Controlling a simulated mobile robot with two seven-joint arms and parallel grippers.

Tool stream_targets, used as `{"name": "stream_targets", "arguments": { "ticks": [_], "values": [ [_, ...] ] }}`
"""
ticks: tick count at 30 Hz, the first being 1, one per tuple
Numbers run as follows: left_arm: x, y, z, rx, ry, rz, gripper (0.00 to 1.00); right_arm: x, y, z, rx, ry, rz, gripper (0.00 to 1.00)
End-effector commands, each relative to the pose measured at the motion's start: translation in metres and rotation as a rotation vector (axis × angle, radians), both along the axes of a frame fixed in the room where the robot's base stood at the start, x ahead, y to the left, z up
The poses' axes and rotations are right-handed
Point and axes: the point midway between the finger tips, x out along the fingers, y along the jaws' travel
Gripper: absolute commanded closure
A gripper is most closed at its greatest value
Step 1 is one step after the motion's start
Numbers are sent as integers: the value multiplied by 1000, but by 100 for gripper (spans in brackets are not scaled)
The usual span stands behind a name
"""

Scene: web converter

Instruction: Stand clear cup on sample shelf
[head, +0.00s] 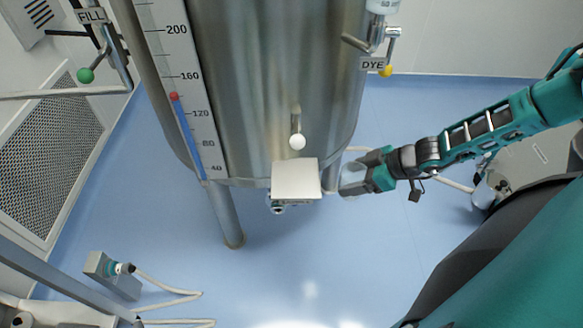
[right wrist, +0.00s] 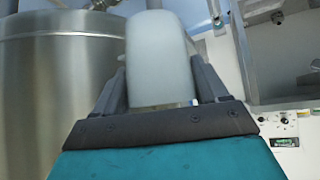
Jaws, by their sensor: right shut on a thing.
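My right gripper (head: 352,178) reaches in from the right at the lower right of the steel tank. It is shut on the clear cup (right wrist: 160,65), which looks pale and translucent between the two fingers in the right wrist view. In the head view the cup is small and hard to make out at the fingertips. A pale square plate (head: 296,178), which looks like the sample shelf, sticks out from the tank's lower front. Its visible top is bare. The gripper is just right of it, with a small gap. My left gripper is not in view.
The steel tank (head: 270,80) with a level scale (head: 180,90) fills the upper middle. A white-knobbed lever (head: 297,141) is above the plate, and small fittings (head: 290,205) are below it. DYE (head: 373,64) and FILL (head: 90,16) valves flank the tank. Cables lie on the blue floor.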

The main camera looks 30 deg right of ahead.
Motion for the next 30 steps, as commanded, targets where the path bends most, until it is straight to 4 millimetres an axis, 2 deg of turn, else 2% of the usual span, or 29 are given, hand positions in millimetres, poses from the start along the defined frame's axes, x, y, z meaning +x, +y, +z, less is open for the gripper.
{"name": "stream_targets", "arguments": {
  "ticks": [1,3,10,17,24,27,30],
  "values": [
    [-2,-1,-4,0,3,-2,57,14,11,0,4,-6,6,61],
    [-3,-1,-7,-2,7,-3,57,30,22,-1,3,-6,6,61],
    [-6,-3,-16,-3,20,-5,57,74,54,-1,2,-2,4,61],
    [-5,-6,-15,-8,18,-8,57,92,67,0,1,-2,2,61],
    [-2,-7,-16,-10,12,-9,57,123,90,0,1,-3,4,61],
    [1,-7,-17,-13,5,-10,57,120,87,-15,-1,3,1,61],
    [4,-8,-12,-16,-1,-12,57,120,87,-16,0,0,0,61]
  ]
}}
